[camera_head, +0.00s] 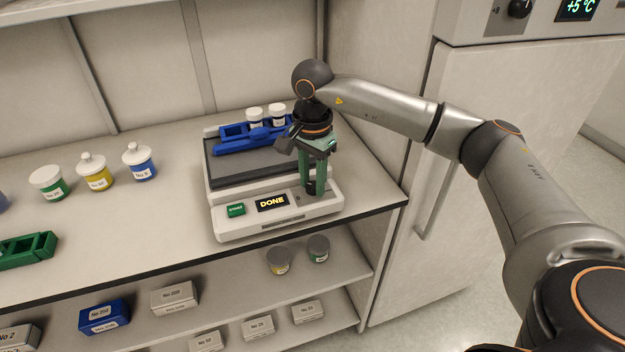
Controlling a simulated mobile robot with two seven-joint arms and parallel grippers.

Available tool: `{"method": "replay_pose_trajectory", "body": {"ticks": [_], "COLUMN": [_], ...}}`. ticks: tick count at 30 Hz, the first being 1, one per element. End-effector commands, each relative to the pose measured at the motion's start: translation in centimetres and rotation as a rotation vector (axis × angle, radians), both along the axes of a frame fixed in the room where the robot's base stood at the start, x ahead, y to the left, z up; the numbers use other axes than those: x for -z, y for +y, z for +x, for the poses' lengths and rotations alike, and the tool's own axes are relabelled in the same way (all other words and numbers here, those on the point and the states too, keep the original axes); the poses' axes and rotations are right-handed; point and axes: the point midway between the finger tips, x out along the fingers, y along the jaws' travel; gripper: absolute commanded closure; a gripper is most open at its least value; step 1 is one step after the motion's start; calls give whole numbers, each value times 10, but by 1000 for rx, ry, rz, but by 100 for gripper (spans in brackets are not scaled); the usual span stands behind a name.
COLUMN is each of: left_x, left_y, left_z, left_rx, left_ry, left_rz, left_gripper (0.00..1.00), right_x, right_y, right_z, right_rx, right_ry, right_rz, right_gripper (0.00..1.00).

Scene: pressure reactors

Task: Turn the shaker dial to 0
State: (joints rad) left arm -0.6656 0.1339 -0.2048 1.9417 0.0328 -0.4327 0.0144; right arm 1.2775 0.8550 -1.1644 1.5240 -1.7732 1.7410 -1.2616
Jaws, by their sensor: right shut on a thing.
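The shaker (228,222) stands on the right part of the bench top, with a dark platform. Its front panel has a green START button (236,210) and a display (272,203) that reads "DONE". My right gripper (309,190) points down at the right end of this panel, shut on the shaker dial, which its fingers mostly hide. I cannot read the dial's setting. A blue rack (232,146) with two white-lidded jars (255,115) sits on the platform, partly behind my right wrist. My left gripper is not in view.
Jars with green, yellow and blue labels (97,176) stand left of the shaker, with a green rack (28,250) at the far left. Shelves below hold boxes (174,298) and two small jars (318,249). A white cabinet (480,130) stands to the right.

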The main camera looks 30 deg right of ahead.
Motion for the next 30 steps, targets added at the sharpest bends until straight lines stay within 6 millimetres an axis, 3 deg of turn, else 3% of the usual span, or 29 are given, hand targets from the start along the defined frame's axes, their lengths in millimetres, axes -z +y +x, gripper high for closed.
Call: {"method": "replay_pose_trajectory", "body": {"ticks": [18,30], "left_x": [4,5], "left_y": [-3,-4], "left_z": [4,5], "left_rx": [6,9], "left_ry": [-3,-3], "left_rz": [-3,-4], "left_gripper": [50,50], "right_x": [-1,-1], "right_y": [0,0], "right_z": [0,0], "right_rx": [-569,-798], "right_ry": [-5,-3], "right_rz": [2,1], "right_gripper": [100,100]}}
